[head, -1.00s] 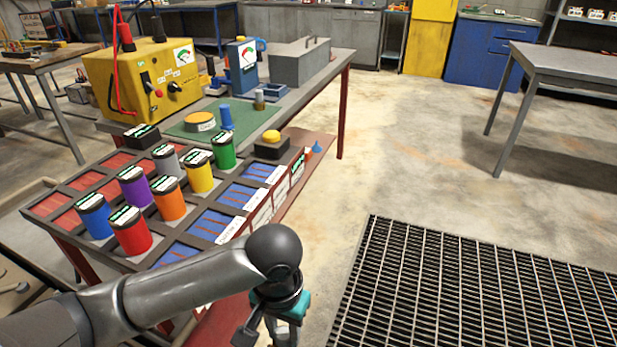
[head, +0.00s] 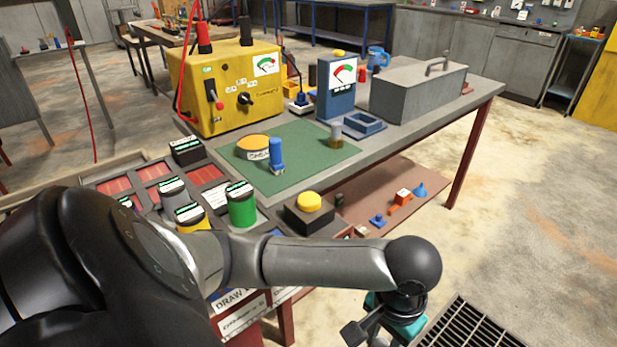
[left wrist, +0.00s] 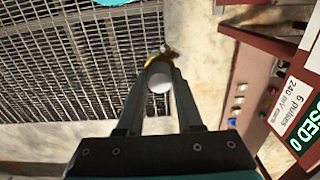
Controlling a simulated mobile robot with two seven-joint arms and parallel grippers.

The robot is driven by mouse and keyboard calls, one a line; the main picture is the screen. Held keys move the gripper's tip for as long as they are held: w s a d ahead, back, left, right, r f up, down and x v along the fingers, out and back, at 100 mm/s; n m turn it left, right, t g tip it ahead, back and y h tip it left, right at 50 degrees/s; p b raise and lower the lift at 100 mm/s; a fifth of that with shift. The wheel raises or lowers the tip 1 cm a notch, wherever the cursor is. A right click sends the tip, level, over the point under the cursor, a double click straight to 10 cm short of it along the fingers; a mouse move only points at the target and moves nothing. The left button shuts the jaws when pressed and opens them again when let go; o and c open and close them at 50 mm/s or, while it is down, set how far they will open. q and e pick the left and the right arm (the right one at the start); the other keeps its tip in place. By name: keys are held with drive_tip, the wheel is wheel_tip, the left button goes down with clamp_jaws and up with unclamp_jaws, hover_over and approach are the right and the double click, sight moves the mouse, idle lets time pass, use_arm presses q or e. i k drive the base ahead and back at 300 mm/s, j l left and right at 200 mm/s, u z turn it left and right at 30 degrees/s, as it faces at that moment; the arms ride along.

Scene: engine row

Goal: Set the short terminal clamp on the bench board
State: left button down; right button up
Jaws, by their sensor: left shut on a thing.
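My left gripper (head: 388,328) hangs low at the bottom of the head view, in front of the bench and off to its right side. In the left wrist view its fingers (left wrist: 160,70) are shut on a small piece with a round white end (left wrist: 160,80) and a yellow part; I cannot tell for sure that it is the short terminal clamp. A green board (head: 318,150) lies on the bench top. On it stand a blue upright piece (head: 276,154) and an orange-topped round disc (head: 252,146). My right gripper is not in view.
A yellow power box (head: 225,95), blue meter (head: 337,90) and grey lidded box (head: 415,92) stand behind the board. A yellow button box (head: 309,211) and coloured cylinders, including a green one (head: 241,205), stand in front. Floor grating (head: 470,335) lies at lower right.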

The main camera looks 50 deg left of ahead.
sight(307, 132)
drive_tip(key=i+u, duration=0.35)
drive_tip(key=i+l+u, duration=0.15)
drive_tip(key=i+u, duration=0.2)
drive_tip(key=i+l+u, duration=0.35)
drive_tip(key=k+j, duration=0.05)
drive_tip(key=j, duration=0.05)
